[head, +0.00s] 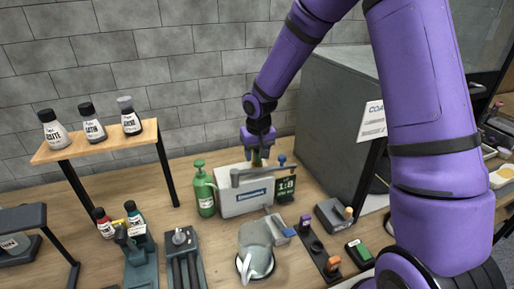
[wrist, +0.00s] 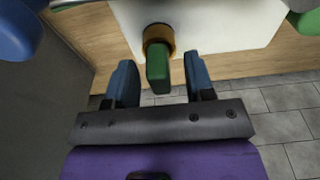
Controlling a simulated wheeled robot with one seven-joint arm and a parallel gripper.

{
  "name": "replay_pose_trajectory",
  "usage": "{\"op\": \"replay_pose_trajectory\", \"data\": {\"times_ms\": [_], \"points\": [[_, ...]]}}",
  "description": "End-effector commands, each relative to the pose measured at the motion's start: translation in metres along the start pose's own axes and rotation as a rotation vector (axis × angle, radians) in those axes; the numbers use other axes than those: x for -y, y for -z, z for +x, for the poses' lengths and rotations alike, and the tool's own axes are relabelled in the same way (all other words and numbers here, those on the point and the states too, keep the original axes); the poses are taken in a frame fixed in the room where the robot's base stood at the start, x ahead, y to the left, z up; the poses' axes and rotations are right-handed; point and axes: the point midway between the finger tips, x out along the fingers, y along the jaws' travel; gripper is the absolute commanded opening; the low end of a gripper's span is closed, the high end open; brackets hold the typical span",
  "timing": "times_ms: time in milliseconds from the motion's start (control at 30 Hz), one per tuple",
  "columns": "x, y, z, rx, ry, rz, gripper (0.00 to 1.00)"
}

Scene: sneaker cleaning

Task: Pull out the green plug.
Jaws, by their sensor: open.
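The green plug (wrist: 158,72) sits in a brass-coloured collar (wrist: 159,36) on the white box (wrist: 215,25). My gripper (wrist: 159,80) is open, with one blue-grey finger on each side of the plug and a visible gap to both. In the head view my gripper (head: 258,138) points down over the top of the white box (head: 238,201), which stands near the wall.
A green pump bottle (head: 204,190) stands left of the box. A large grey cabinet (head: 335,125) rises close on the right.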

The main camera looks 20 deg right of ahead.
Motion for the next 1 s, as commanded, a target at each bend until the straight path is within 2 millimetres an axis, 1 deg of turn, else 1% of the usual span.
{"op": "replay_pose_trajectory", "data": {"times_ms": [200,233,433,500,533,567,600,767,1000], "points": [[0.0000,-0.0001,0.0004,0.000,0.000,0.000,0.49],[0.0000,-0.0001,0.0004,0.000,0.000,0.000,0.47],[0.0000,-0.0001,0.0002,0.000,0.000,0.000,0.01],[0.0000,-0.0001,0.0002,0.000,0.000,0.000,0.00],[0.0000,0.0000,0.0002,0.000,0.000,0.000,0.12],[0.0000,-0.0001,0.0002,0.000,0.000,0.000,0.05],[0.0000,-0.0001,0.0002,0.000,0.000,0.000,0.00],[0.0000,0.0001,-0.0004,0.000,0.000,0.000,0.00],[0.0000,0.0011,-0.0068,-0.001,-0.001,-0.001,0.00]]}}
